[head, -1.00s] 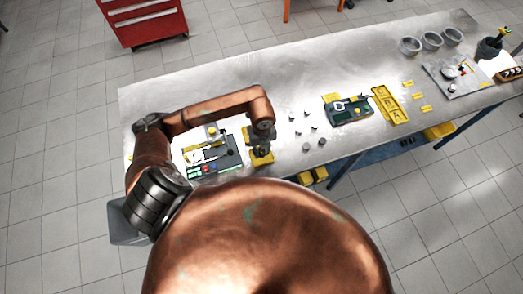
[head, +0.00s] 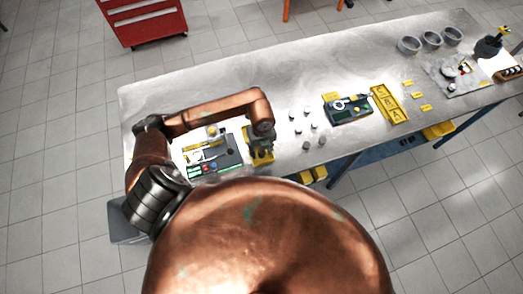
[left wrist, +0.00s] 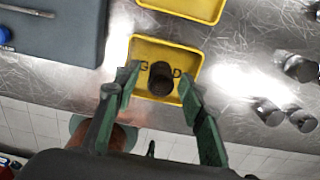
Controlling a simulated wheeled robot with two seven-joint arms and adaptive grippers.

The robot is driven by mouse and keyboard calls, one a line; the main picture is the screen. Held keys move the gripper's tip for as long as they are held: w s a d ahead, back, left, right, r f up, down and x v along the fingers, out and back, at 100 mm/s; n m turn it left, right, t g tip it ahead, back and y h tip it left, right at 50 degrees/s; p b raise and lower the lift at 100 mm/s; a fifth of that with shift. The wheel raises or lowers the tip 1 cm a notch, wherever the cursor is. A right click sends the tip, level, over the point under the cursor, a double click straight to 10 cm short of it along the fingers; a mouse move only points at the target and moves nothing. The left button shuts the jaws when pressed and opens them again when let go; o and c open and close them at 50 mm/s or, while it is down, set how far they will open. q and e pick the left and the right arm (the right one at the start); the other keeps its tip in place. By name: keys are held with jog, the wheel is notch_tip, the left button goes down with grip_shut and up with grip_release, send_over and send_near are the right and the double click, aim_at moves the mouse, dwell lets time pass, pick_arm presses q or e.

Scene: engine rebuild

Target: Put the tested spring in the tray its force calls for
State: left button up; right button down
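A dark cylindrical spring (left wrist: 161,78) stands in, or just above, a yellow tray (left wrist: 140,48) in the left wrist view. The tray's lettering is partly covered by the spring; a G and a D show. My left gripper (left wrist: 160,92) has its two green fingers apart, one on each side of the spring, with gaps between. In the head view my left gripper (head: 261,146) points down over the yellow tray (head: 262,159), and the spring cannot be made out there.
A second yellow tray (left wrist: 190,6) lies beyond the first. A dark grey tester base (left wrist: 60,35) is on the left. Several small metal cylinders (left wrist: 268,112) stand to the right. A yellow lettered tray (head: 389,104) and grey cups (head: 431,40) are farther right on the bench.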

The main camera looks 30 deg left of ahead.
pick_arm(q)
jog(key=shift+r, duration=0.3)
notch_tip(320, 180, up, 12)
jog(key=b, duration=0.1)
jog(key=shift+f, duration=0.15)
jog(key=shift+d, duration=0.1)
dwell(0.3)
